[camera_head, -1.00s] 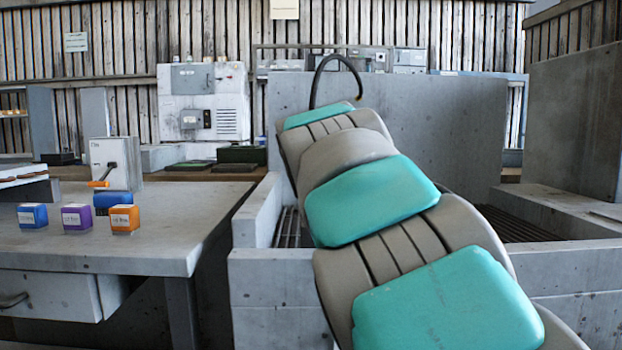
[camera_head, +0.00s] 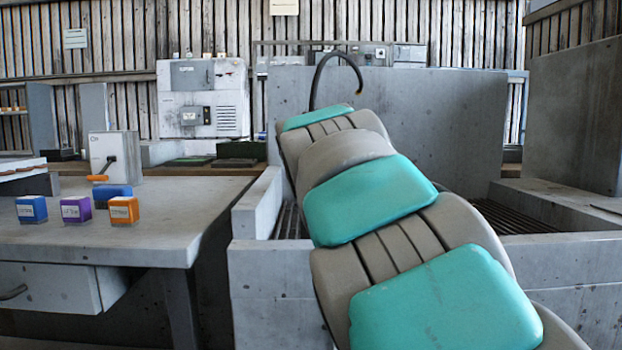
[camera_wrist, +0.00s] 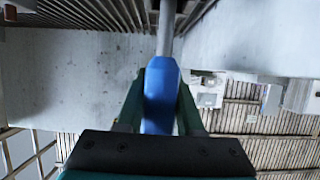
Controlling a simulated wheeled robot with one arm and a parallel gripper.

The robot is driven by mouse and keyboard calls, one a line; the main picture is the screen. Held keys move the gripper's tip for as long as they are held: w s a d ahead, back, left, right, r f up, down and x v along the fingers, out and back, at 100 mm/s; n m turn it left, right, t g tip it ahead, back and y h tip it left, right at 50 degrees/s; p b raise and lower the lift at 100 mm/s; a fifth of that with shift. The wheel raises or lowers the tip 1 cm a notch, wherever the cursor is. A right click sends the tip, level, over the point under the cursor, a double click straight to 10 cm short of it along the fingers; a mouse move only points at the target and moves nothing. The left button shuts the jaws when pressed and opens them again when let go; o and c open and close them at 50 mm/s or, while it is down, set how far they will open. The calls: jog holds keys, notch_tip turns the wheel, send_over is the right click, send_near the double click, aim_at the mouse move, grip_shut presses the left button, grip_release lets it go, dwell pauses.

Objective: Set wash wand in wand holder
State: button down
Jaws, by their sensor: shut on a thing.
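In the wrist view, my gripper (camera_wrist: 161,88) is shut on the blue handle of the wash wand (camera_wrist: 161,100). A finger presses each side of the handle. The wand's grey shaft runs from the handle to the top edge of that view, and its far end is out of frame. In the head view, my arm hides the gripper and the wand. I cannot make out the wand holder in either view.
A concrete basin wall (camera_head: 430,130) and slatted grating (camera_head: 292,222) lie around my arm. The wrist view shows grating (camera_wrist: 80,14) too. At left, a table (camera_head: 150,235) bears blue (camera_head: 32,209), purple (camera_head: 76,209) and orange (camera_head: 124,210) boxes. A dark curved hose (camera_head: 322,72) rises behind my arm.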

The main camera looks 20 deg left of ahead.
jog(key=shift+f, duration=0.15)
dwell(0.4)
jog(key=shift+c, duration=2.3)
grip_release()
jog(key=shift+s, duration=0.1)
jog(key=v, duration=0.7)
jog(key=shift+s, duration=0.25)
jog(key=shift+s+d, duration=0.1)
